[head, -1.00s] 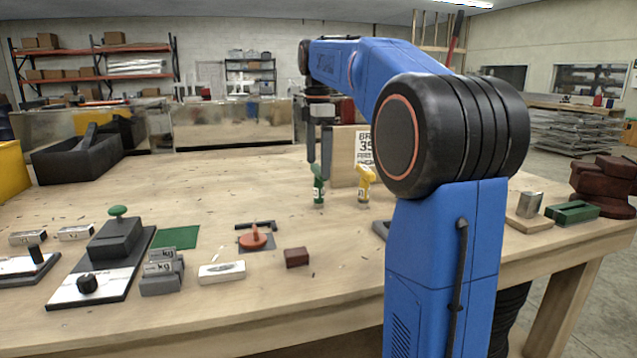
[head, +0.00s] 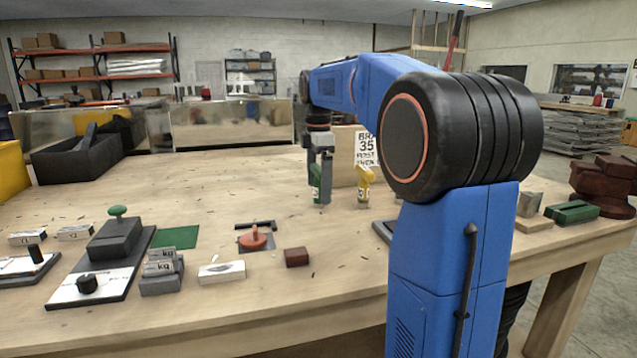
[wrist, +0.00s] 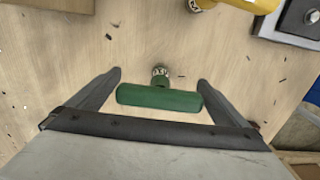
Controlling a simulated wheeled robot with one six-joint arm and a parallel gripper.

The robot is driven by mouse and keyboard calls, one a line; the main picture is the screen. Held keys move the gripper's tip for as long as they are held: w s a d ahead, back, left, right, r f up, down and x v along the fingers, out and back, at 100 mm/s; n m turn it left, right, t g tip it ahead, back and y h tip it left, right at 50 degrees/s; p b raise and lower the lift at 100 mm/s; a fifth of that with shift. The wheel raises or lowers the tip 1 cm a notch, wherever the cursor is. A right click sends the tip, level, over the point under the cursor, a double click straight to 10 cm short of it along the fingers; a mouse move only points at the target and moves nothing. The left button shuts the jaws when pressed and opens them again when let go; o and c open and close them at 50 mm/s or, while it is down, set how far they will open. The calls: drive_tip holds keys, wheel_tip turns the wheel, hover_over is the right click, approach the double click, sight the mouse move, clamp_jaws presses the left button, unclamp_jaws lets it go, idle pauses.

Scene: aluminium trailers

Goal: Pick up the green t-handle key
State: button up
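The green t-handle key (head: 316,184) stands upright on the wooden table, left of the yellow t-handle key (head: 364,187). In the wrist view its green crossbar (wrist: 159,98) lies between the two fingers, with the round labelled end just beyond it. My gripper (head: 320,168) points down over the green key, its fingers at the key's upper part. The yellow key also shows at the top of the wrist view (wrist: 250,5).
A board with a printed sign (head: 366,149) stands close behind the keys. An orange-red knob piece (head: 253,238), a brown block (head: 297,257) and a white block (head: 222,272) lie nearer the front edge.

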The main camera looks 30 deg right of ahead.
drive_tip(key=c, duration=1.3)
drive_tip(key=shift+r, duration=5.05)
drive_tip(key=shift+c, duration=0.2)
